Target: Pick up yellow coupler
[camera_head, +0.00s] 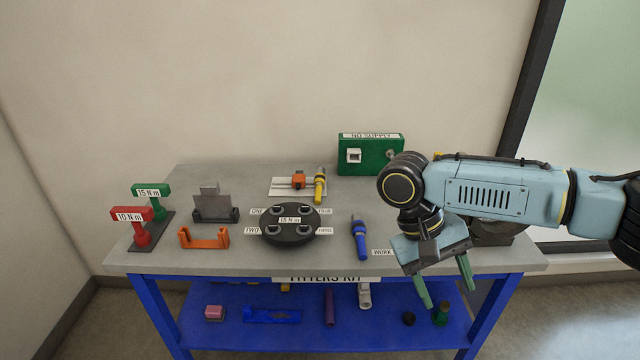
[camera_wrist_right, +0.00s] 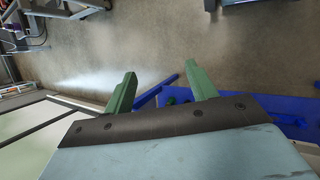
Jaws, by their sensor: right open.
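I cannot single out the yellow coupler with certainty. A small yellow piece (camera_head: 437,155) shows at the back right of the table, mostly hidden behind my right arm. Another bit of yellow (camera_head: 285,287) peeks out under the table's front edge on the lower shelf. My right gripper (camera_head: 445,284) hangs over the front right edge of the table, its green fingers apart, pointing down and empty. In the right wrist view the gripper (camera_wrist_right: 161,72) also shows spread fingers with nothing between them. My left gripper is out of view.
A yellow-handled tool (camera_head: 320,185), blue-handled tool (camera_head: 360,238), black round holder (camera_head: 290,227), orange bracket (camera_head: 204,237) and green box (camera_head: 370,155) stand on the grey table (camera_head: 300,262). The blue lower shelf (camera_head: 390,335) holds several small parts. The table's front right is covered by my arm.

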